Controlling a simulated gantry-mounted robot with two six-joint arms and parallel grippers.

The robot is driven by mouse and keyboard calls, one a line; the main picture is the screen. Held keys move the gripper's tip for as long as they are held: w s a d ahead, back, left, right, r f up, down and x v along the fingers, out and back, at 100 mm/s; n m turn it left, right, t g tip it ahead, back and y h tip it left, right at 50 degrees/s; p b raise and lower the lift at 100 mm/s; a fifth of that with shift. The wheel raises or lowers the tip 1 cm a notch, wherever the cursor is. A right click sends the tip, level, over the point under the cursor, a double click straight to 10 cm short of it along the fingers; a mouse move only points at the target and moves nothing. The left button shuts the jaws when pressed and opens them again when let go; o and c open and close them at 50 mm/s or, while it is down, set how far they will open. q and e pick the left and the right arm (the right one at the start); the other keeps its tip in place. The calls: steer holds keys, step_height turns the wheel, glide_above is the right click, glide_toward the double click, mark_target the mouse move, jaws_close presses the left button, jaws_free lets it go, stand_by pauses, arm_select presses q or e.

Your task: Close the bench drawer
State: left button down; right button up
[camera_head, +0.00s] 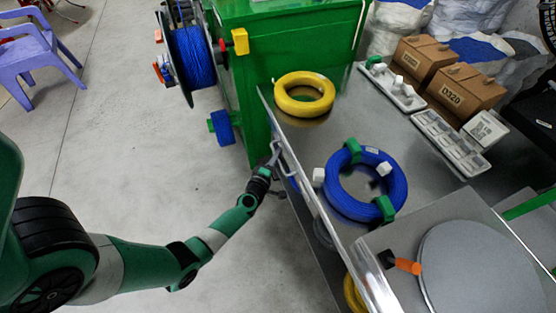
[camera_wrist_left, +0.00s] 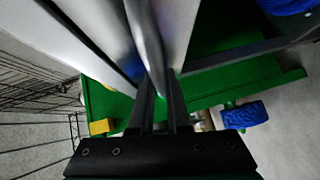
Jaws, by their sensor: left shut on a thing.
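The metal bench (camera_head: 335,140) runs along the right half of the head view. The drawer handle (camera_head: 290,162), a grey bar, shows at the bench's left edge, close to the green cabinet. My left gripper (camera_head: 274,156) is at this handle. In the left wrist view my left gripper (camera_wrist_left: 160,95) has its fingers shut around the grey handle bar (camera_wrist_left: 147,40). The drawer itself is mostly hidden under the bench top, and I cannot tell how far out it is. My right gripper is not in view.
A yellow cable coil (camera_head: 304,107) and a blue cable coil (camera_head: 343,203) lie on the bench. The green cabinet (camera_head: 250,75) with a blue cable reel (camera_head: 192,57) stands behind my left gripper. A turntable (camera_head: 480,268) is at front right.

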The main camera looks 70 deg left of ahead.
arm_select(q)
steer(key=c, duration=0.9)
jaws_free()
steer(key=shift+w, duration=0.2)
steer(key=shift+s+d, duration=0.1)
steer(key=shift+s+d+r, duration=0.1)
steer(key=shift+s+d, duration=0.05)
steer(key=p+v, duration=0.4)
steer(key=v, duration=0.7)
